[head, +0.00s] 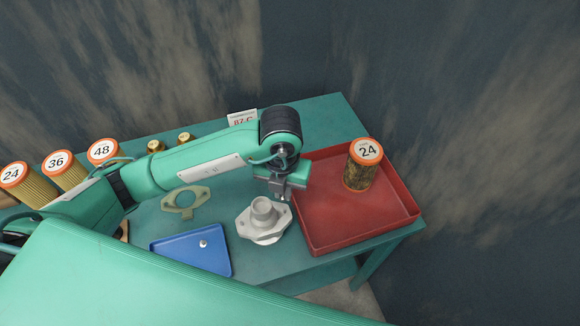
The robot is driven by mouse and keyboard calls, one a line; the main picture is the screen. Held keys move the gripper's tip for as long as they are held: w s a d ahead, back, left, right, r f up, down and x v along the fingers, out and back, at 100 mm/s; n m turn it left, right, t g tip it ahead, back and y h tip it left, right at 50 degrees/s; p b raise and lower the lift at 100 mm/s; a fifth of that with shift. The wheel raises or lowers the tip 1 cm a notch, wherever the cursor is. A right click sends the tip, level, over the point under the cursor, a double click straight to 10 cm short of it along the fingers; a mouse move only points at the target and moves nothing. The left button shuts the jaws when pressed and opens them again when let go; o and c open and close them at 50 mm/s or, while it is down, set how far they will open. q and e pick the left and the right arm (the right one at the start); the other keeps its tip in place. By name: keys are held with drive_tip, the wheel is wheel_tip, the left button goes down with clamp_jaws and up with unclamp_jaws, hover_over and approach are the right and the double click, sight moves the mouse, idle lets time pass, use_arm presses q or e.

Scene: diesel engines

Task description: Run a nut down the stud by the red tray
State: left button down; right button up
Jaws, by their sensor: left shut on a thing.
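A pale grey flanged housing (262,222) with a short round neck stands on the green table, just left of the red tray (335,248). My left gripper (281,196) points down over the housing's right rear side, close to the tray's left edge. It is shut on a small nut, mostly hidden by the fingers. The stud below it is also hidden, so I cannot tell whether the nut touches it. Another small nut (204,243) lies in the blue tray (185,258). My right gripper is out of view.
An orange-capped filter marked 24 (364,166) stands in the red tray. Several filters, including one marked 48 (103,152), stand at the left. A flat gasket (185,201) lies behind the blue tray. A white card (241,118) stands at the back.

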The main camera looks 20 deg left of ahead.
use_arm(q)
drive_tip(key=shift+w+f+n, duration=0.3)
drive_tip(key=shift+s+f+b, duration=0.15)
drive_tip(key=shift+f+b, duration=0.75)
drive_tip(key=shift+f, duration=0.35)
wheel_tip(320, 180, down, 2)
drive_tip(key=shift+b, duration=0.8)
drive_tip(key=shift+f, duration=0.3)
drive_tip(key=shift+f+b, duration=0.4)
drive_tip(key=shift+b, duration=0.05)
drive_tip(key=shift+r, duration=0.1)
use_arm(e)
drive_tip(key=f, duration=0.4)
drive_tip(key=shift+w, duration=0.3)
